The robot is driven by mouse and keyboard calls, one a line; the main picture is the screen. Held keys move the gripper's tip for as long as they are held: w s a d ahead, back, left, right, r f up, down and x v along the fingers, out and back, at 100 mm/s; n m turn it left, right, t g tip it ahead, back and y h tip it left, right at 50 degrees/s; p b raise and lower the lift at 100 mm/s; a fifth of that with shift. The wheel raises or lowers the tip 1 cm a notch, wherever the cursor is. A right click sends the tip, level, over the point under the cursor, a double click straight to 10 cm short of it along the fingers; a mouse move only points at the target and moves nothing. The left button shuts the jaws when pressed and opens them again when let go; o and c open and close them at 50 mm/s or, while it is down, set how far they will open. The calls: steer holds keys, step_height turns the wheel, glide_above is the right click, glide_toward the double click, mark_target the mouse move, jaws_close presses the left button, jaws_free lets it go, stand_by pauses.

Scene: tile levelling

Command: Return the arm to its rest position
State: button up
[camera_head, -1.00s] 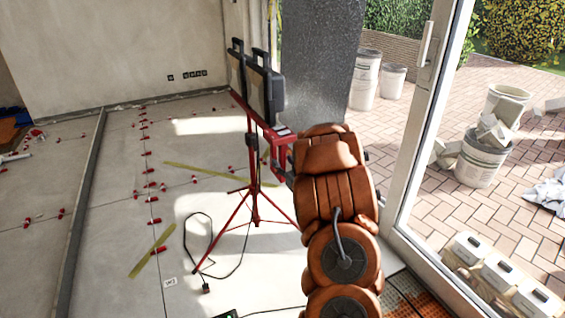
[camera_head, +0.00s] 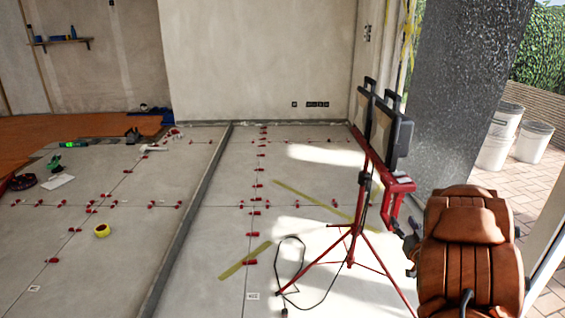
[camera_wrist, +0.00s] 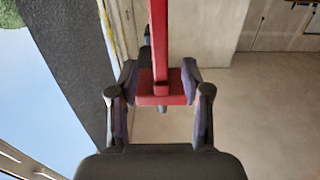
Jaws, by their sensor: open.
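My arm (camera_head: 468,250), in brown padded covering, stands at the lower right of the head view. My gripper (camera_head: 408,238) shows there only as small dark parts left of the arm, close to the red work-light stand (camera_head: 358,215). In the wrist view my gripper (camera_wrist: 160,78) has its two dark fingers spread apart. A red bracket of the stand (camera_wrist: 160,98) appears between them, with visible gaps beside the fingers; I cannot tell its depth or whether it touches. The rest position itself is not marked in view.
The tripod carries dark floodlights (camera_head: 398,130), with a black cable (camera_head: 290,262) on the floor. A grey pillar (camera_head: 465,90) and glass door frame (camera_head: 545,240) are close on the right. Red levelling clips dot the tiles.

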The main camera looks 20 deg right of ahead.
steer(key=shift+w+a+f+g, duration=0.1)
steer(key=shift+w+a+g, duration=0.3)
steer(key=shift+w, duration=0.05)
steer(key=s+a+g+y, duration=0.1)
steer(key=s+a+g, duration=0.3)
steer(key=a, duration=0.5)
steer(key=s+a+g+y, duration=0.1)
steer(key=s+a+g, duration=0.2)
steer(key=a+g, duration=0.5)
steer(key=s+a+r+n+g+y, duration=0.2)
steer(key=s+a+g, duration=0.1)
steer(key=s+a, duration=0.9)
steer(key=s+a+r+n+g+y, duration=0.2)
steer(key=s+a+g, duration=0.1)
steer(key=s+a, duration=0.85)
step_height(320, 180, up, 24)
steer(key=s+p, duration=0.2)
steer(key=p, duration=2)
steer(key=shift+s+d+f+p, duration=0.15)
steer(key=shift+s+p, duration=0.15)
steer(key=shift+p, duration=0.1)
